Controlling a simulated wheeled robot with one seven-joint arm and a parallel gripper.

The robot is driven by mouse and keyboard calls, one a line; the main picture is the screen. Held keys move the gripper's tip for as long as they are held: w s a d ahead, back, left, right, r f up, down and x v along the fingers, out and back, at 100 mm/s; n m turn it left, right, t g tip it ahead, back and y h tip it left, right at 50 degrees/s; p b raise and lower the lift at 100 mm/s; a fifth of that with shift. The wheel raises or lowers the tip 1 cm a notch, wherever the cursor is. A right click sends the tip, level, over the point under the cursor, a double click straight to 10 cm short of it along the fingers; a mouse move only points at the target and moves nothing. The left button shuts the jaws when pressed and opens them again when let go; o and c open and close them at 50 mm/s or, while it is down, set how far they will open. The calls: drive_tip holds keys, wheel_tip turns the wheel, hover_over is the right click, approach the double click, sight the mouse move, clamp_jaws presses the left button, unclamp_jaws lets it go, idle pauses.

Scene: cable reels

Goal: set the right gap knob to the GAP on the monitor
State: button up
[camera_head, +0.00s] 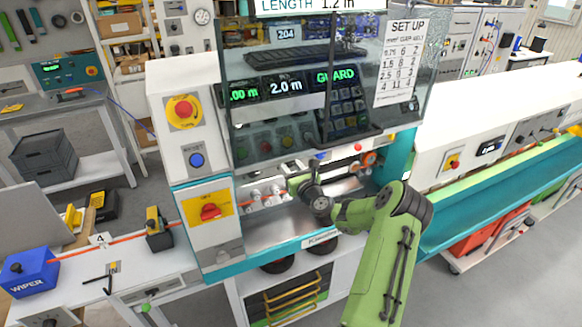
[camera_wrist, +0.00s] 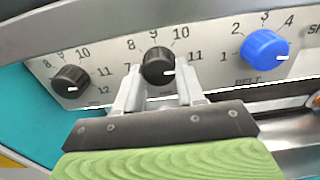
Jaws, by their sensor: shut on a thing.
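In the wrist view a black knob (camera_wrist: 155,58), the right one of two black gap knobs, sits between the fingers of my gripper (camera_wrist: 158,72). The gripper is shut on this knob. Its white mark points right and slightly down, a little below the 11. The left black knob (camera_wrist: 71,80) stands apart, its white mark low. In the head view my gripper (camera_head: 305,186) reaches into the machine under the raised guard; the knobs cannot be made out there.
A blue BELT knob (camera_wrist: 262,46) is right of my gripper. A SET UP sheet (camera_head: 401,62) lists gap and belt values on the clear guard. The machine's white control column (camera_head: 190,130) with a red stop button stands to the left.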

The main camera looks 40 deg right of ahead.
drive_tip(key=o, duration=1)
drive_tip(key=shift+o, duration=0.2)
drive_tip(key=shift+s, duration=0.1)
drive_tip(key=b+v, duration=0.4)
drive_tip(key=v, duration=1.1)
drive_tip(key=shift+s+a+b, duration=0.2)
drive_tip(key=shift+s+b, duration=0.1)
